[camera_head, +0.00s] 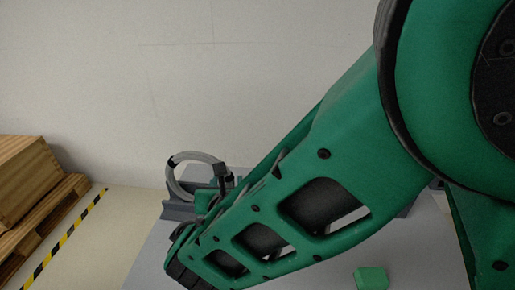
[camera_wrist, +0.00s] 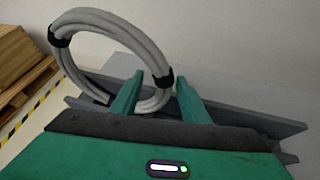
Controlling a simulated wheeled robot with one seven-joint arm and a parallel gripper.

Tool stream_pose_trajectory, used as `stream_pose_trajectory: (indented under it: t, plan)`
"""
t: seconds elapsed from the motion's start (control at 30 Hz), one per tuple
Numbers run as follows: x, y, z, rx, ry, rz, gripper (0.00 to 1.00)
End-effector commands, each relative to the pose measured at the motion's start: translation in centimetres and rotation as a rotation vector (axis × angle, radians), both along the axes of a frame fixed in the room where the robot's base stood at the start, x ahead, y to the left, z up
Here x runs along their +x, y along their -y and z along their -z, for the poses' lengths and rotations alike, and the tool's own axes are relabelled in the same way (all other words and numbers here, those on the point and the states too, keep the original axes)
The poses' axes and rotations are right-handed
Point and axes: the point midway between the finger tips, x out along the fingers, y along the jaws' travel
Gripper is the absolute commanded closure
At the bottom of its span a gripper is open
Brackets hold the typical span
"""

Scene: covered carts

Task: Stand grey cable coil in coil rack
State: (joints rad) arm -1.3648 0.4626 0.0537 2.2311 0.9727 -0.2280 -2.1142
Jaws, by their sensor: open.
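The grey cable coil (camera_wrist: 112,30) is a ring of several strands with black ties. It stands upright, slightly tilted, with its lower part down in the coil rack (camera_wrist: 250,118), a long grey trough. In the head view the coil (camera_head: 172,182) shows above the left end of the rack (camera_head: 177,211). My gripper (camera_wrist: 160,74) is open, its two green fingers on either side of the coil's lower right part, with gaps visible. The coil's lowest part is partly hidden by my gripper. My arm hides most of the rack in the head view.
The rack is on a grey table top (camera_head: 155,255). A small green block (camera_head: 371,279) lies on the table at the front right. A wooden crate on a pallet (camera_head: 30,185) stands at the left beyond yellow-black floor tape (camera_head: 65,240). A plain wall is behind.

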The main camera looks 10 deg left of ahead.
Motion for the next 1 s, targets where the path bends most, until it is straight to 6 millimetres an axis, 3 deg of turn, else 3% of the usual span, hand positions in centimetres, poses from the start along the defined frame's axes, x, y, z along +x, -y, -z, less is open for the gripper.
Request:
stream_pose_trajectory:
  t: [0.17, 0.6, 1.0]
  plan:
    - [-1.1, 0.4, -0.6, 0.002, 0.001, 0.0, 0.58]
    - [-7.6, 2.7, -3.9, 0.003, -0.001, -0.003, 0.58]
    - [-9.1, 3.3, -4.6, 0.003, 0.0, -0.001, 0.58]
